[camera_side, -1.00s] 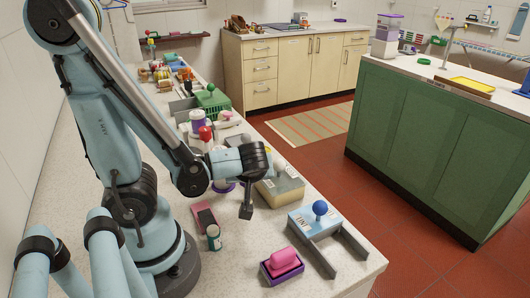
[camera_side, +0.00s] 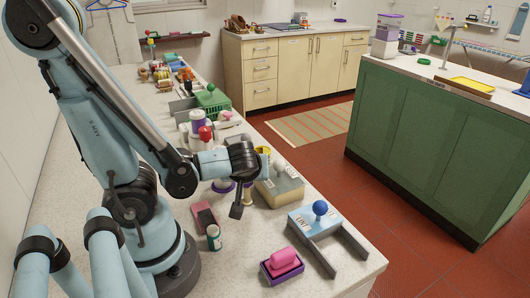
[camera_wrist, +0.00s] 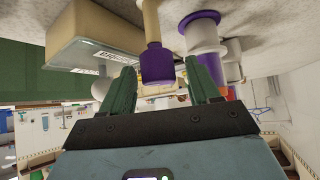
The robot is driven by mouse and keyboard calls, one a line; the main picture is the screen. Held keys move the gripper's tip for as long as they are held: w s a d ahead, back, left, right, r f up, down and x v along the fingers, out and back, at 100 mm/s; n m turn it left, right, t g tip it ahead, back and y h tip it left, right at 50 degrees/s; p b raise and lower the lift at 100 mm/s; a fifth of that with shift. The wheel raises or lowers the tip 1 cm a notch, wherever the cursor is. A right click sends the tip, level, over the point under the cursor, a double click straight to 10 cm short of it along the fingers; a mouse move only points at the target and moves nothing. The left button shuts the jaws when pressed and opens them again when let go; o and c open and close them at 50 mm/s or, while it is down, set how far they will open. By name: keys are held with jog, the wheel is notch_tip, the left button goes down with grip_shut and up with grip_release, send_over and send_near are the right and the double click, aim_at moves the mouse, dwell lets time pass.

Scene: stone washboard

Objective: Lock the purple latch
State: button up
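In the wrist view, a purple block on a beige stem (camera_wrist: 157,64), likely the purple latch, appears between and beyond the fingertips of my gripper (camera_wrist: 163,88). The two green-grey fingers are spread apart with nothing visibly held. Beside the block is a beige box with a label (camera_wrist: 85,30). In the side view, my gripper (camera_side: 237,209) points down over the counter, just left of the beige box (camera_side: 282,190). A purple part (camera_side: 222,187) shows behind the gripper, partly hidden by my arm. I cannot tell whether it is the same purple block or whether the latch is locked.
A blue-knobbed device with grey rails (camera_side: 318,222) and a pink block in a purple tray (camera_side: 283,262) stand toward the front right. A small green-and-white bottle (camera_side: 214,237) and a pink-and-black item (camera_side: 204,216) lie close to my gripper. Cluttered items fill the counter behind.

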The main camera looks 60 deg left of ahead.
jog(key=shift+d, duration=0.1)
jog(key=v, duration=1.2)
dwell(0.6)
jog(key=w+a+r+m+g+h, duration=0.4)
jog(key=a+m+h, duration=0.4)
jog(key=m, duration=0.7)
jog(key=shift+s+d+f, duration=0.1)
jog(key=shift+f, duration=5.95)
